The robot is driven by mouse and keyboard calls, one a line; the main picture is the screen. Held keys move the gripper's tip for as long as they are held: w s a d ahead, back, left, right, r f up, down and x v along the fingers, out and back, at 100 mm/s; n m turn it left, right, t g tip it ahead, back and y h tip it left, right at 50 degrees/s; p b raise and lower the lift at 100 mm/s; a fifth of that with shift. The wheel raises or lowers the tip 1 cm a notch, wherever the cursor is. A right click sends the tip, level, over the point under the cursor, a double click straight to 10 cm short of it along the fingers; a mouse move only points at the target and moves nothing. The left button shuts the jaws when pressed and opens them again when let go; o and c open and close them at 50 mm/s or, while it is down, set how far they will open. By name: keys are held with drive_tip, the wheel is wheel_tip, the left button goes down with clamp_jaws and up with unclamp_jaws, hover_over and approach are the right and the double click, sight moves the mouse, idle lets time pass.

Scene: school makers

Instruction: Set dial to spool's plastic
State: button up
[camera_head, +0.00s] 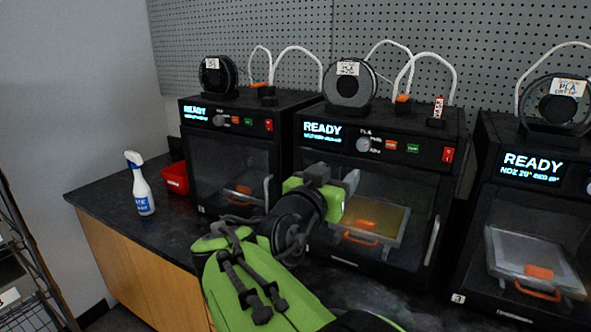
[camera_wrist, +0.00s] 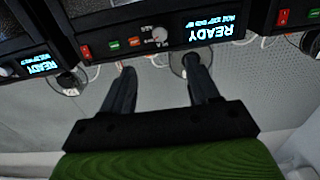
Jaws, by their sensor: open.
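The middle printer (camera_head: 382,124) has a round grey dial (camera_head: 363,144) between its lit READY screen and its orange and green buttons. Small words ring the dial; PLA shows above it, the rest is too small to read. The dial also shows in the upside-down wrist view (camera_wrist: 160,35). My gripper (camera_head: 335,178) is open and empty, in front of this printer and below the dial in the head view. In the wrist view its fingers (camera_wrist: 160,68) are apart.
Similar printers stand left (camera_head: 225,133) and right (camera_head: 535,165), each with a dial and spool; the right spool's label (camera_head: 568,87) reads PLA. A red switch (camera_head: 448,155) and a tagged block (camera_head: 437,115) are near the dial. A spray bottle (camera_head: 141,185) and red bin (camera_head: 175,178) stand left.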

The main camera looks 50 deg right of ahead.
sight(362, 147)
drive_tip(key=d, duration=0.5)
drive_tip(key=w+d+p, duration=0.1)
drive_tip(key=d, duration=0.4)
drive_tip(key=w+d+p, duration=0.1)
drive_tip(key=d, duration=0.4)
drive_tip(key=shift+w+d+r, duration=0.2)
drive_tip(key=shift+d, duration=0.15)
drive_tip(key=c, duration=1)
